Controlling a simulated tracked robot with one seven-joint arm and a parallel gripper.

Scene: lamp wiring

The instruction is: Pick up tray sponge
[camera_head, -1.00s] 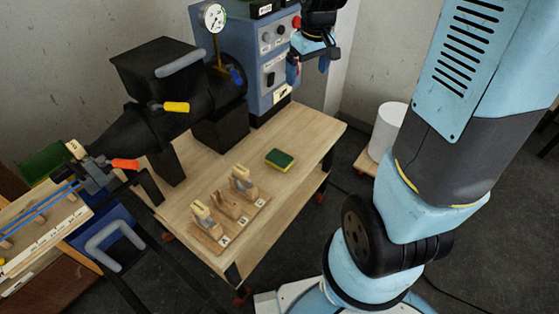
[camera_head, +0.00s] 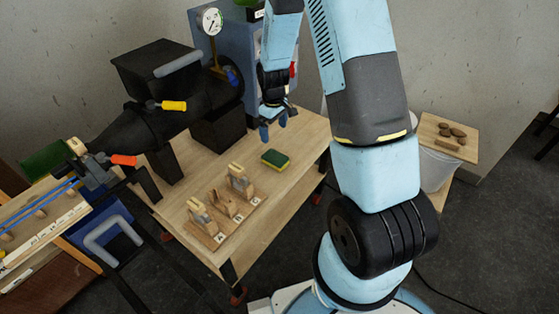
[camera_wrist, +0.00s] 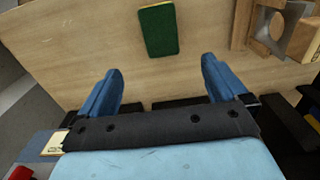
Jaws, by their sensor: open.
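The sponge (camera_head: 275,159), green on top with a yellow edge, lies flat on the wooden table (camera_head: 293,190). In the wrist view the sponge (camera_wrist: 159,30) is at the top centre, beyond the fingertips. My gripper (camera_head: 273,133) is above the table, behind the sponge in the head view, with its fingers pointing down. In the wrist view its two blue fingers (camera_wrist: 161,68) are spread apart with nothing between them. The gripper and the sponge do not touch.
A wooden rack with lettered slots (camera_head: 227,208) stands to the left of the sponge. A black machine (camera_head: 185,95) and a blue cabinet with a gauge stand behind. A board with brown pieces (camera_head: 447,138) sits on a white bin at right. Bare tabletop surrounds the sponge.

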